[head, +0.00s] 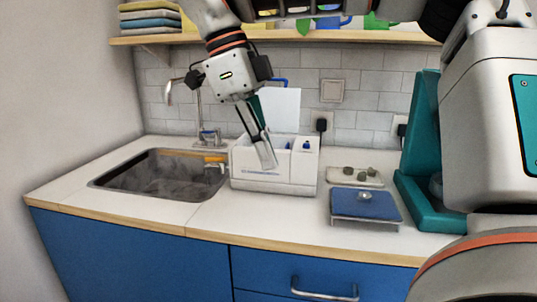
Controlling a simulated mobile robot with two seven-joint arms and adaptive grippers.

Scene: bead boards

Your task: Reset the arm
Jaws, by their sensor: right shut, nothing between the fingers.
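My right gripper (266,154) hangs from an arm that comes in across the top of the view. It points down and is shut, with nothing between its fingers. Its fingertips are in front of or over the white divided caddy (300,180) on the counter; I cannot tell if they touch it. The blue board (350,208) lies to the right of the caddy, with one small pale round piece (365,196) on it. My left gripper is not in view.
A small tray (339,178) holding several greenish pieces lies behind the blue board. A teal stand (421,130) rises at right. The sink (150,172) and tap (196,105) are left. A shelf (290,36) runs above. The front counter is clear.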

